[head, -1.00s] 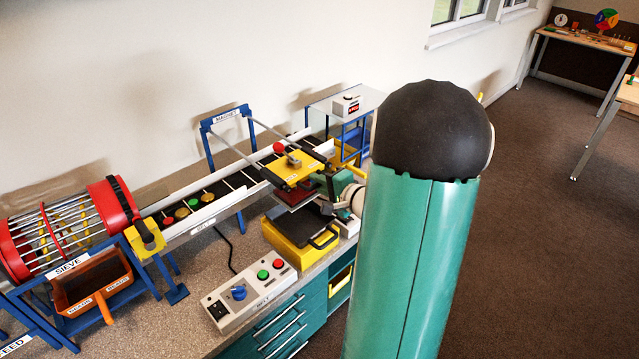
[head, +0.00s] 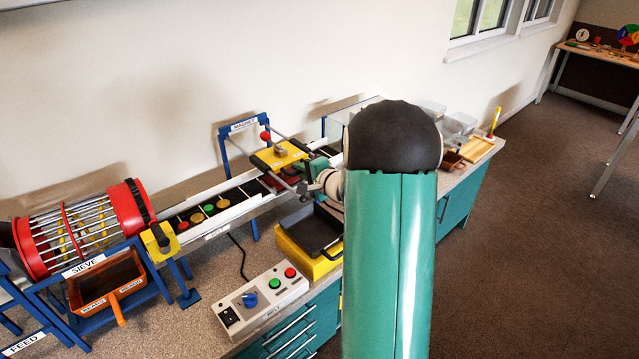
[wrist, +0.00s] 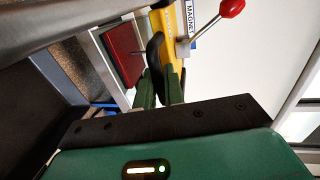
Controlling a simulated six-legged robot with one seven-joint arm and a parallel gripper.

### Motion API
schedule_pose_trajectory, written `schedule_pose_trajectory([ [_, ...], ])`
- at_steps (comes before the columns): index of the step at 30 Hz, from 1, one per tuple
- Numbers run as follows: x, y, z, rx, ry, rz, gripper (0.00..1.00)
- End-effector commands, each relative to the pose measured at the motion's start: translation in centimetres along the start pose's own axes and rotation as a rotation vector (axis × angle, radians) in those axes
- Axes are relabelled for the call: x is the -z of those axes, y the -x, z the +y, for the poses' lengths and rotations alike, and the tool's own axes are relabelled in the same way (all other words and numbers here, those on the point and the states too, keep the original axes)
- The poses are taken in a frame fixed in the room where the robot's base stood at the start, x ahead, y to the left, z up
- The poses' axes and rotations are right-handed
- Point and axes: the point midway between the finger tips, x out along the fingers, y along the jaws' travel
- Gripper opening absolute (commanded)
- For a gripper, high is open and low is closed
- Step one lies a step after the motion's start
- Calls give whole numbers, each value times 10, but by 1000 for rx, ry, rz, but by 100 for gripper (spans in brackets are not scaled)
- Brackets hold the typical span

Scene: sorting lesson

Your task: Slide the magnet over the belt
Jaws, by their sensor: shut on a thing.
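The magnet carriage (head: 280,155) is a yellow plate on two rails, with a red lever knob (head: 265,136) on top. In the head view it stands above the belt (head: 236,200), inside the blue frame's rails. A red block (wrist: 122,50) hangs under the yellow plate (wrist: 176,40) in the wrist view. My gripper (wrist: 159,88) has its green fingers shut on the carriage's black handle (wrist: 155,58). In the head view my gripper (head: 308,188) is at the carriage's near side, partly hidden by my arm. Several coloured discs (head: 196,217) lie on the belt left of the carriage.
A black-topped yellow tray (head: 300,250) stands below the rails, in front of the belt. The control box (head: 252,300) has a blue knob and buttons. The red sieve drum (head: 85,229) is at the left. The blue magnet frame (head: 225,146) stands by the wall.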

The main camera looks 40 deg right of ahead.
Motion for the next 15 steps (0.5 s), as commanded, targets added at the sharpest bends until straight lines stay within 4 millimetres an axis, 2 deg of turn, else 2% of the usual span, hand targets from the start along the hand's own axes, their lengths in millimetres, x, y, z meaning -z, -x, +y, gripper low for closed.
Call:
schedule_pose_trajectory([
  [1,-1,-15,-3,1,2,-4,0],
  [6,-1,-52,-11,1,2,-3,0],
  [10,-1,-69,-16,2,1,-2,0],
  [15,0,-79,-18,1,1,0,0],
])
